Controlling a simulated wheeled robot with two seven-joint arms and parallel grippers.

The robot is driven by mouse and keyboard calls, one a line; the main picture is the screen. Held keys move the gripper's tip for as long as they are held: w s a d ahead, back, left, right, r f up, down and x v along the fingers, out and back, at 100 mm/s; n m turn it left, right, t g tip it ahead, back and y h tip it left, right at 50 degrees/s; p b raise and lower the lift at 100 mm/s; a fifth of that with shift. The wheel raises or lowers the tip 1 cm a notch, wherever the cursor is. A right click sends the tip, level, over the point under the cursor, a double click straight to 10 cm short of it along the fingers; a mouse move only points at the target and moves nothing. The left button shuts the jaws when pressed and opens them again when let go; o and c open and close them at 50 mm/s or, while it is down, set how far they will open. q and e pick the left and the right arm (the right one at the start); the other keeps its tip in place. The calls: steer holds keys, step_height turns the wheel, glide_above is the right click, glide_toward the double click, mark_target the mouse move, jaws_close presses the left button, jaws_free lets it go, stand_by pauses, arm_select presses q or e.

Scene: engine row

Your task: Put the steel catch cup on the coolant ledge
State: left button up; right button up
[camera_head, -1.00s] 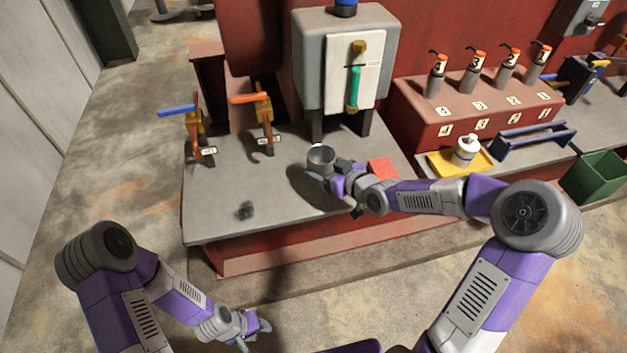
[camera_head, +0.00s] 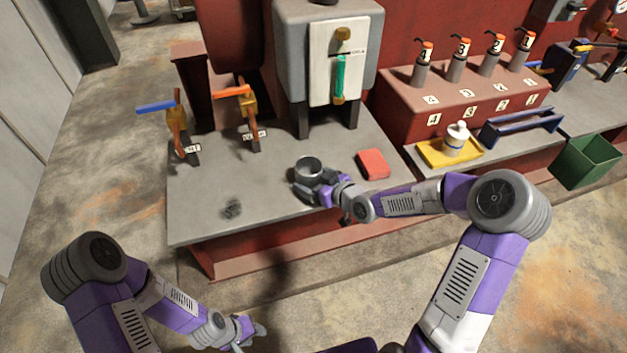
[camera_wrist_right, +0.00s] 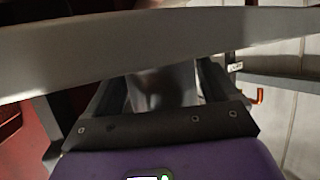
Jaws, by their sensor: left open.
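The steel catch cup (camera_head: 308,170) is a small round grey cup, upright, mouth up, over the grey ledge (camera_head: 205,205) below the tank with the green sight gauge. I cannot tell whether its base touches the ledge. My right gripper (camera_head: 307,188) reaches in from the right with its fingers around the cup. In the right wrist view, the cup's grey wall (camera_wrist_right: 165,88) fills the space between the dark fingers, and a wide grey band crosses above, hiding much. My left gripper (camera_head: 255,333) is open and empty, low in front of the ledge.
A red block or cloth (camera_head: 373,163) lies right of the cup. Two valves, one with a blue handle (camera_head: 157,107) and one with an orange handle (camera_head: 232,91), stand at the back left. The tank (camera_head: 300,50) stands behind. A dark patch (camera_head: 232,208) marks the front left.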

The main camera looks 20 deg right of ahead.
steer(key=shift+o, duration=0.8)
steer(key=shift+r, duration=0.1)
steer(key=shift+r+p, duration=0.2)
steer(key=shift+p, duration=0.1)
steer(key=p+v, duration=0.5)
steer(key=v, duration=0.7)
steer(key=shift+f, duration=0.1)
